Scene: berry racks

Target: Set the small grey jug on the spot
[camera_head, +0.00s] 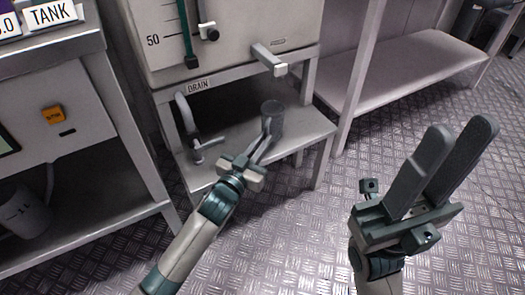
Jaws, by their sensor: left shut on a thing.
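The small grey jug (273,110) is a dark grey cylinder at the low shelf (312,130) under the tank, below the square spout (270,60). My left gripper (268,132) is shut on the jug from the near side. The jug looks upright; I cannot tell whether its base touches the shelf. No marked spot is clearly visible. My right gripper (455,140) is open and empty, raised over the floor at the right, with a gap between its fingers.
A grey drain pipe with a valve (198,145) stands on the shelf left of the jug. A larger grey jug (24,214) sits on the lower left shelf. A long bare bench (410,65) is at the back right. The patterned metal floor is clear.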

